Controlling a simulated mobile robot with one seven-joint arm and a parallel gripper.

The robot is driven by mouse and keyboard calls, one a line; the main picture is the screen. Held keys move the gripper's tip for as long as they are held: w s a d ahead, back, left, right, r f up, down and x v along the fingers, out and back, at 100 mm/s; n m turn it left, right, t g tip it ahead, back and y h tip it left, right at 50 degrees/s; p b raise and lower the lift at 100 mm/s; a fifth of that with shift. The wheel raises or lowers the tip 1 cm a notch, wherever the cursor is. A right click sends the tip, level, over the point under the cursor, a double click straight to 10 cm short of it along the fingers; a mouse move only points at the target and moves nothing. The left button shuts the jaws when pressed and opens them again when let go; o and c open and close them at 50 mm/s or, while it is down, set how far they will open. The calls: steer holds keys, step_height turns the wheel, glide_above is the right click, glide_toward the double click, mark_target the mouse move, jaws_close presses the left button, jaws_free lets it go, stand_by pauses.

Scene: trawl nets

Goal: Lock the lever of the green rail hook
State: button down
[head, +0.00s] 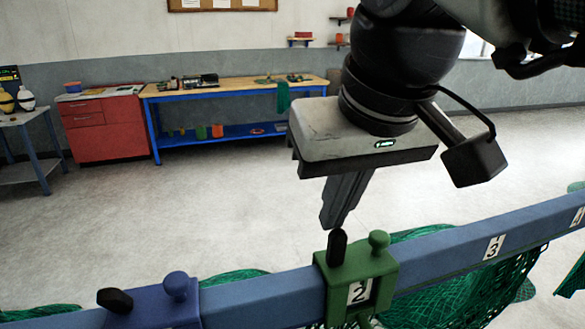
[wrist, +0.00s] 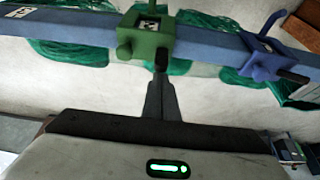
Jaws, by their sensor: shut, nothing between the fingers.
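The green rail hook (head: 357,277) sits over the blue rail and carries a label "2". Its lever has a black grip (head: 337,247) that stands up at the left of the hook, with a green knob (head: 379,241) to its right. My gripper (head: 338,222) is shut and empty, pointing down with its tips just behind the black grip. In the wrist view the shut fingers (wrist: 160,82) end close to the black grip (wrist: 161,60) of the green hook (wrist: 148,38). I cannot tell whether they touch.
A blue rail hook (head: 160,308) with its black grip tilted left is on the rail (head: 440,238), left of the green one. Green nets (head: 235,280) hang along the rail. Label "3" is to the right. A workbench (head: 230,90) and red cabinet (head: 102,125) stand far behind, across clear floor.

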steer(key=shift+s+d+r+t, duration=0.1)
steer(key=shift+s+t, duration=0.15)
steer(key=shift+t, duration=0.05)
steer(key=shift+w, duration=0.15)
steer(key=shift+r+p, duration=0.8)
steer(key=p+v, duration=0.2)
steer(key=v, duration=0.7)
steer(key=shift+r+p, duration=0.3)
steer(key=shift+p, duration=0.05)
